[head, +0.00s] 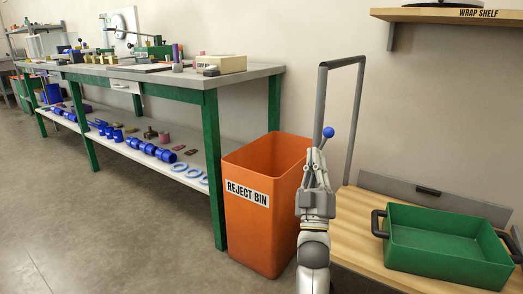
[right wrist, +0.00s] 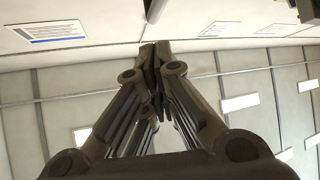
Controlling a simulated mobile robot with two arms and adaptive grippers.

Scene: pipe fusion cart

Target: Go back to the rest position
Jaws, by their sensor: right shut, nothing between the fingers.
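My right gripper (head: 316,155) shows in the head view right of centre, pointing upward in front of the cart handle (head: 341,62) and beside the orange reject bin. Its fingers are closed together with nothing between them. In the right wrist view the closed fingertips (right wrist: 154,55) meet at the top middle, with walls and ceiling beyond. My left gripper is in neither view.
The orange reject bin (head: 262,235) stands left of my right arm. A green tray (head: 445,262) with black handles sits on the wooden cart top (head: 365,235). A blue knob (head: 328,132) shows by my fingertips. A green-legged workbench (head: 209,150) stands left, with open floor before it.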

